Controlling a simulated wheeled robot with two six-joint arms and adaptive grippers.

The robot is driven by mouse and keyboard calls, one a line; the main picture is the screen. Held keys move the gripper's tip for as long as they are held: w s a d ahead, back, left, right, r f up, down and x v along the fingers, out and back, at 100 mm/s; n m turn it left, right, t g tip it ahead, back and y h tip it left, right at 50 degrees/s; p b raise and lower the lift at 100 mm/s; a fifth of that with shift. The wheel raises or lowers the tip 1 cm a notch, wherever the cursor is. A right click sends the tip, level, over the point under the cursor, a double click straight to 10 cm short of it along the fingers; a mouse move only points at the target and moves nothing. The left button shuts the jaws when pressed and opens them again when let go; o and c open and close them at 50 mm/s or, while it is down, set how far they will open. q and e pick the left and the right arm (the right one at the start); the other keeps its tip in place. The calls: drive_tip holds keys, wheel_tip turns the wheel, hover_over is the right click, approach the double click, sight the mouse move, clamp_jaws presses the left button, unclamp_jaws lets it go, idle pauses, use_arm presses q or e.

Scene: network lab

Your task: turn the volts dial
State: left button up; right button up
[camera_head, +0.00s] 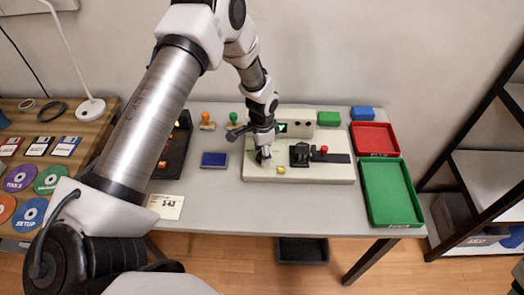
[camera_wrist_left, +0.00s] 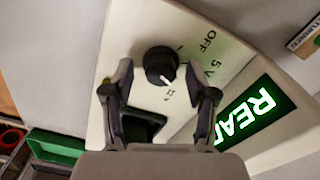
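The volts dial (camera_wrist_left: 160,65) is a round black knob with a white pointer line, on a cream panel face. In the left wrist view its pointer aims down and slightly right, towards a small label I cannot read clearly; "5V" and "OFF" are printed further round. My left gripper (camera_wrist_left: 158,76) is open, with one finger on each side of the dial and visible gaps between. In the head view my left gripper (camera_head: 262,156) is over the left part of the cream device (camera_head: 300,178) and hides the dial. My right gripper is not in view.
The device has a lit green display (camera_wrist_left: 256,112), partly cut off, and a red-topped lever (camera_head: 324,150). A blue box (camera_head: 214,160) and stamps (camera_head: 207,121) are left of it. Red (camera_head: 374,126) and green (camera_head: 418,224) trays stand to its right.

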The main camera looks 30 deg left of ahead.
use_arm(q)
clamp_jaws()
drive_tip(key=shift+s+f, duration=0.1)
drive_tip(key=shift+s, duration=0.05)
idle(0.5)
drive_tip(key=shift+n, duration=0.4)
drive_tip(key=n+p, duration=0.1)
drive_tip(key=n, duration=0.2)
drive_tip(key=n+p, duration=0.2)
drive_tip(key=n, duration=0.2)
drive_tip(key=shift+f+n, duration=0.1)
drive_tip(key=shift+n, duration=0.3)
